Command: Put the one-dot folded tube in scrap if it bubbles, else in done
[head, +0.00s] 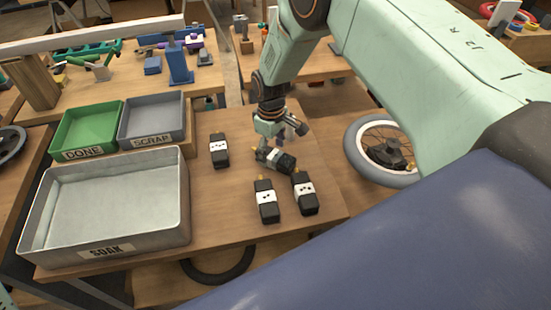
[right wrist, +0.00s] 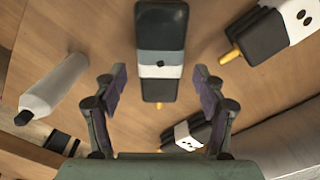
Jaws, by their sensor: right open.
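The one-dot folded tube (right wrist: 160,40) is black with a white and grey band; one dark dot shows on the band in the right wrist view. It lies on the wood between my right gripper's spread fingers (right wrist: 160,97), with no clear contact. In the head view my right gripper (head: 281,130) points down just behind a black tube (head: 275,159), partly covering that area. The green DONE tray (head: 87,128) and grey SCRAP tray (head: 152,117) stand at the back left, and the larger metal SOAK tray (head: 110,205) is in front of them. My left gripper is out of view.
Other folded tubes with dotted white bands lie on the bench: one at the left (head: 219,150) and two at the front (head: 266,200) (head: 305,192). A pale bottle (right wrist: 52,88) lies beside the fingers in the wrist view.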

